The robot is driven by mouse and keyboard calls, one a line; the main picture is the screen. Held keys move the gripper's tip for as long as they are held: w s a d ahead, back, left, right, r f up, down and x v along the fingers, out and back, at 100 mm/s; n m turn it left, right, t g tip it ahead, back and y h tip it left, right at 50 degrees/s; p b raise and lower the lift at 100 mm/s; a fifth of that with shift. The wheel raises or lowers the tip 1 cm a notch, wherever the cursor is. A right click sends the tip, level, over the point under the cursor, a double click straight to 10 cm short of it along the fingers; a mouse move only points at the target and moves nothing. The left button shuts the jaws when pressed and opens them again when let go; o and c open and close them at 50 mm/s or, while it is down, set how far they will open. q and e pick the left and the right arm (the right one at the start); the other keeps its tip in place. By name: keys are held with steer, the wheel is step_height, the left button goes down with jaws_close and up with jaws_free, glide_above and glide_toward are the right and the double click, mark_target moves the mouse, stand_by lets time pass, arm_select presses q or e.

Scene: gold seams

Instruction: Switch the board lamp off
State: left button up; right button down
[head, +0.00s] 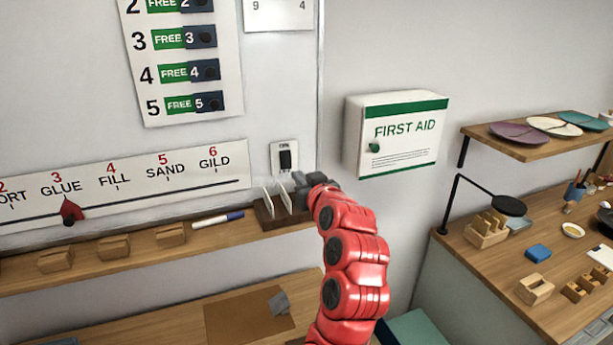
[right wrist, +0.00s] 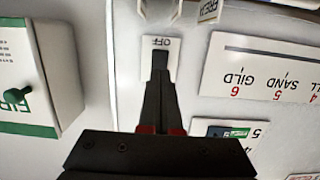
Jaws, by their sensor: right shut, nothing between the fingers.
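The wall switch (head: 285,158) is a white plate with a dark rocker, right of the step strip and above the shelf. It also shows in the right wrist view (right wrist: 173,62), upside down, with "OFF" lettered on it. My right gripper (head: 298,183) is shut and empty, just below and right of the switch in the head view. In the right wrist view its closed fingertips (right wrist: 160,72) overlap the lower part of the rocker as pictured; I cannot tell if they touch. The board lamp itself is not clearly in view. My left gripper is out of view.
A wooden holder with upright cards (head: 268,203) stands on the shelf close below the switch. A first aid box (head: 400,165) juts from the wall at right. A marker (head: 217,218) and wooden blocks line the shelf. A black desk lamp (head: 509,206) stands over the right-hand bench.

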mark_target(287, 165)
steer(key=p+x, duration=0.1)
steer(key=x, duration=0.2)
steer(key=p+x, duration=0.2)
steer(key=x, duration=0.1)
steer(key=shift+w+r, duration=0.1)
steer(key=shift+r, duration=0.1)
steer(key=shift+w+a+f, duration=0.1)
steer(key=shift+w+f, duration=0.15)
steer(key=shift+w, duration=0.05)
